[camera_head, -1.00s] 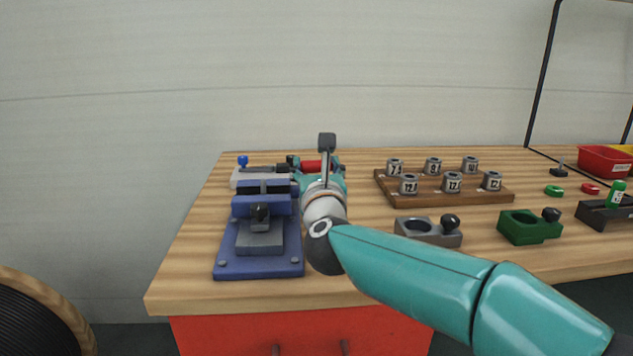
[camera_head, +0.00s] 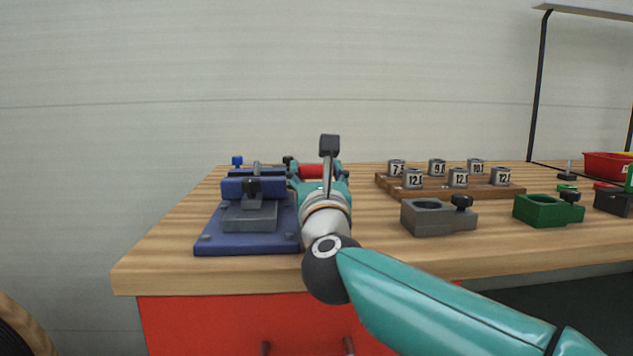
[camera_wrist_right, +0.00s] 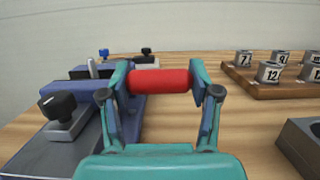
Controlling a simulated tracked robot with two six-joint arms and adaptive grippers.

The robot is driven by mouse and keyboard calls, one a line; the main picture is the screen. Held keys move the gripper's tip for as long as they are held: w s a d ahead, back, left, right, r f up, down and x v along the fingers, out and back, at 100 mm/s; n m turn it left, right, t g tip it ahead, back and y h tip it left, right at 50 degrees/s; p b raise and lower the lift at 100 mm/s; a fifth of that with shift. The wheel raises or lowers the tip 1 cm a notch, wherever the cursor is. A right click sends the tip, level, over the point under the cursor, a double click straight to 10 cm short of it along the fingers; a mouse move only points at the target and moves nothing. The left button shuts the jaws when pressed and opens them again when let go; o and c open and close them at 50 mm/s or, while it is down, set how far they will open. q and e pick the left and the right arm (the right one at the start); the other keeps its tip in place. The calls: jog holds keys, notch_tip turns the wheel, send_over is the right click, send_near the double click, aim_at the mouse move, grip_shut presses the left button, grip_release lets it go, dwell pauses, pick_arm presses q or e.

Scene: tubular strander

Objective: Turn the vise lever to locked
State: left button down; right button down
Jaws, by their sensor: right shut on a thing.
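The blue vise (camera_head: 220,237) sits at the left end of the wooden bench, with a black knob (camera_head: 250,186) toward the front. It also fills the left of the right wrist view (camera_wrist_right: 137,112). My right gripper (camera_wrist_right: 160,83) is shut across a red cylindrical grip, which I take to be the vise lever (camera_wrist_right: 160,81), just right of the vise. The red grip also shows in the head view (camera_head: 312,171), partly covered by my gripper. Its joint to the vise is hidden, so I cannot tell the lever's position. My left gripper is not in view.
A wooden rack (camera_head: 440,187) with several numbered grey rings stands to the right. A grey holder (camera_head: 438,218) and a green holder (camera_head: 540,211) stand nearer the front edge. A blue-knobbed fixture (camera_head: 237,161) is behind the vise. Bench between vise and rack is mostly clear.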

jog(key=shift+f+b, duration=0.35)
jog(key=shift+f, duration=0.4)
jog(key=shift+c, duration=1.2)
grip_release()
jog(key=shift+r, duration=0.1)
jog(key=shift+s, duration=0.1)
jog(key=shift+s, duration=0.45)
jog(key=v, duration=1.1)
jog(key=shift+f, duration=0.2)
